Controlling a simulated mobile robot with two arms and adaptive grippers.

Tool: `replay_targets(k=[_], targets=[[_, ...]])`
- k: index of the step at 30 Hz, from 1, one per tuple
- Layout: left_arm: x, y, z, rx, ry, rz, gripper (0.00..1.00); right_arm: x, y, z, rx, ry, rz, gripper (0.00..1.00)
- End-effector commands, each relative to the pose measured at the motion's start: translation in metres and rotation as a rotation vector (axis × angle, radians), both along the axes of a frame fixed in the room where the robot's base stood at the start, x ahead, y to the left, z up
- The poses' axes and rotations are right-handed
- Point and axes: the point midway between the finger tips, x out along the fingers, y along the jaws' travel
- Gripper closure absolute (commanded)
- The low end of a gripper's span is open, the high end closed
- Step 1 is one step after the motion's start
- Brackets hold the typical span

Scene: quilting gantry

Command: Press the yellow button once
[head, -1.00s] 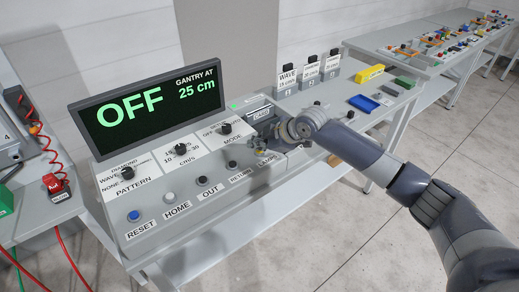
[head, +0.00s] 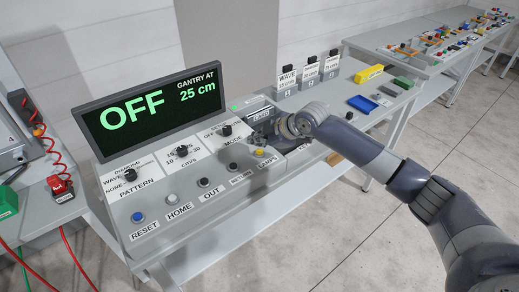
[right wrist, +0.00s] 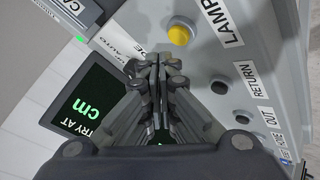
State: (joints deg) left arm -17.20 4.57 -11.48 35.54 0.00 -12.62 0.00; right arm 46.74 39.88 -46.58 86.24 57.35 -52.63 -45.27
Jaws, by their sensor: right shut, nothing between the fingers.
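The yellow button (head: 260,152) sits on the sloped front of the grey control panel, above the LAMPS label. It also shows in the right wrist view (right wrist: 179,36), just beyond my fingertips. My right gripper (head: 258,138) is shut and empty over the panel, slightly behind the yellow button in the head view. In the right wrist view its closed fingertips (right wrist: 157,62) lie beside the button, apart from it in the picture. Their height above the panel is hard to tell. My left gripper is out of view.
A dark display (head: 150,108) reads OFF and GANTRY AT 25 cm. Dark RETURN (head: 233,167) and OUT (head: 204,183) buttons, a pale HOME button (head: 172,199) and a blue RESET button (head: 137,217) line the front edge. The MODE knob (head: 226,131) stands near my fingers.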

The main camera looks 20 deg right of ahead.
Motion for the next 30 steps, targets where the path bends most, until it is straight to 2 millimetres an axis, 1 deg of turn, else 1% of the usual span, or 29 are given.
replay_targets(k=[1, 9, 11, 30], targets=[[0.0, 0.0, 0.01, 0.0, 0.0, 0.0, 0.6, 0.0, 0.0, 0.011, 0.001, -0.001, 0.0, 1.0], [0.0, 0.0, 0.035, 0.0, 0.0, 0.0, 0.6, 0.0, 0.0, 0.038, 0.001, -0.001, 0.0, 1.0], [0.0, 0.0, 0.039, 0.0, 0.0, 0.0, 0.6, 0.0, 0.0, 0.042, 0.001, 0.0, 0.001, 1.0], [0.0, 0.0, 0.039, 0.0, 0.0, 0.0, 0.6, 0.0, 0.0, 0.042, 0.001, 0.0, 0.001, 1.0]])
